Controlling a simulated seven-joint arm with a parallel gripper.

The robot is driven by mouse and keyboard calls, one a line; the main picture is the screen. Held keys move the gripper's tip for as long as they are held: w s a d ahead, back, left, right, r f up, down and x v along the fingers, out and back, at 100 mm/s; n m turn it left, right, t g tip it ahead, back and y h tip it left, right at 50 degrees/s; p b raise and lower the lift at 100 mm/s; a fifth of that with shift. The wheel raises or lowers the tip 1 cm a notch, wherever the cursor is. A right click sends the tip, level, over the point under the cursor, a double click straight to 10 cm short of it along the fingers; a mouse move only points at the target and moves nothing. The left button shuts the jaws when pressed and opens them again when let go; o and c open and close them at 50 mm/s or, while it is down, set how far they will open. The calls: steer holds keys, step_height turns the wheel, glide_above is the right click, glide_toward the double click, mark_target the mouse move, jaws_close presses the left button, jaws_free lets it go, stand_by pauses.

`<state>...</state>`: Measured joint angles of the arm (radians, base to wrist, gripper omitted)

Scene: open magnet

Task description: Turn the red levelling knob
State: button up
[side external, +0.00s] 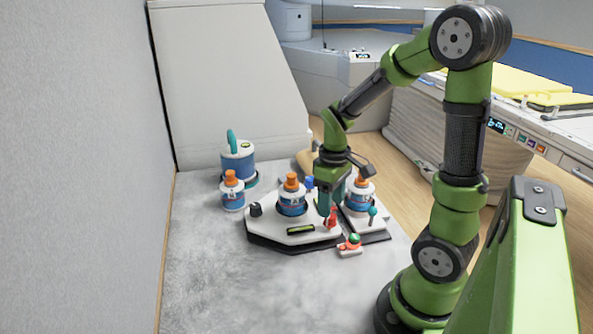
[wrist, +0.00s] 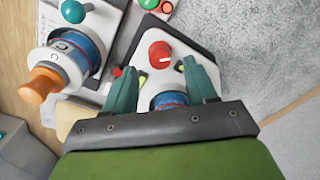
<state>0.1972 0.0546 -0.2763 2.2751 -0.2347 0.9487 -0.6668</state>
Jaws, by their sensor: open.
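The red knob (wrist: 160,54) is round with a pale line on its face. It sits on a white panel (wrist: 187,47) with a dark edge. In the side external view the red knob (side external: 331,219) is at the panel's right side, partly hidden by my gripper. My gripper (wrist: 159,68) is open and points down, its two teal fingers spread. In the wrist view the knob appears between and just beyond the fingertips; I cannot tell whether they touch it. My gripper (side external: 325,208) also shows in the side external view, low beside the knob.
A blue bottle with orange cap (side external: 291,195) and a black knob (side external: 256,209) are on the panel. Another bottle (side external: 360,200) and a teal knob (side external: 373,211) stand right. A green-topped piece (side external: 353,241) lies in front.

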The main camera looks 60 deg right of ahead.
mark_target(330, 219)
steer(key=shift+f, duration=1.95)
jaws_close()
steer(key=shift+m, duration=0.3)
steer(key=m, duration=1.2)
steer(key=shift+m, duration=0.4)
